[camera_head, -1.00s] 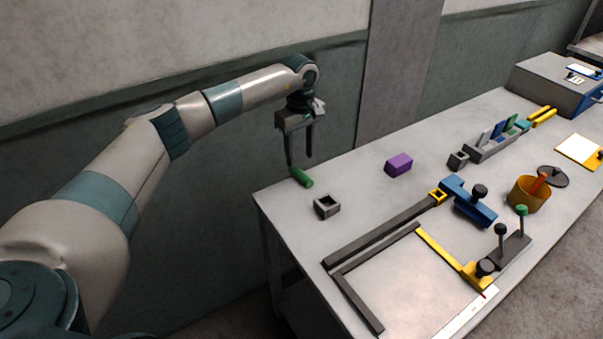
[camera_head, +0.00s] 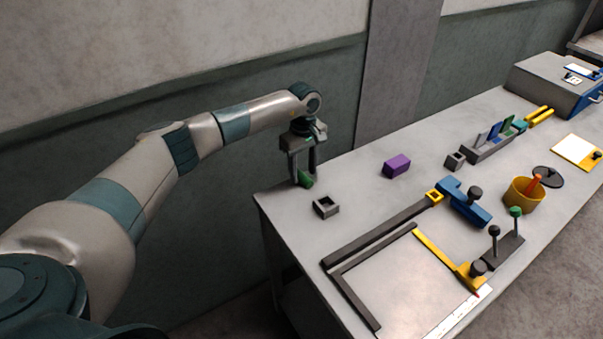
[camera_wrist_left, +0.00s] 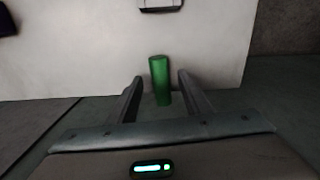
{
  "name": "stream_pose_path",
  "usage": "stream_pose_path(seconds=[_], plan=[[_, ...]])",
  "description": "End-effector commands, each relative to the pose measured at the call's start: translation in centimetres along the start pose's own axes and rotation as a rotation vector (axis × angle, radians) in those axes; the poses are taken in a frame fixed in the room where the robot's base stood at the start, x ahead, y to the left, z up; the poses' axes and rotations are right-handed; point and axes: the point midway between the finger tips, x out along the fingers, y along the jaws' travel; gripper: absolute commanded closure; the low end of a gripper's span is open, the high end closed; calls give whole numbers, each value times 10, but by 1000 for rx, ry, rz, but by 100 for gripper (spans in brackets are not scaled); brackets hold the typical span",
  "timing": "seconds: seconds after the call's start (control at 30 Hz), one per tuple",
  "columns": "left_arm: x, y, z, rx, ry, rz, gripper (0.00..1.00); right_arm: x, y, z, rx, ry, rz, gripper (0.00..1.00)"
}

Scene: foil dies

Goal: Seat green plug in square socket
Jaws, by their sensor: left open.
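The green plug (camera_head: 306,181) lies on its side on the table near the far left corner. In the left wrist view the green plug (camera_wrist_left: 159,80) lies between the two open fingers, with a gap on each side. My left gripper (camera_head: 303,180) points down over the plug, open, its fingers on either side of it. The left gripper also shows in the left wrist view (camera_wrist_left: 160,88). The square socket (camera_head: 326,207) is a grey block with a square opening, standing on the table just in front of the plug. My right gripper is not in view.
A purple block (camera_head: 397,165) lies to the right. A dark frame (camera_head: 345,290), a blue clamp (camera_head: 462,200), a yellow cup (camera_head: 522,194) and a grey rack (camera_head: 487,148) stand further right. The table's left edge is close to the plug. The table around the socket is mostly clear.

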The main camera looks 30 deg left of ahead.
Motion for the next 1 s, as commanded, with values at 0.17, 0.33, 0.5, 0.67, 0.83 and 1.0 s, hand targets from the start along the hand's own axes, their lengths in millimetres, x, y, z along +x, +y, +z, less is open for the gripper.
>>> stream_pose_path(seconds=[0.17,0.33,0.5,0.67,0.83,1.0], plan=[[14,0,0,0,-1,-1,55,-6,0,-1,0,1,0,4],[15,0,0,1,0,0,55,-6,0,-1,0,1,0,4],[15,0,0,0,0,0,55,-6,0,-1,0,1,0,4],[15,0,0,0,0,0,60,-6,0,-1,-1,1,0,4],[15,0,0,0,0,0,100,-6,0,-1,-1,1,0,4],[15,0,0,0,0,0,100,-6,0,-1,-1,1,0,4]])
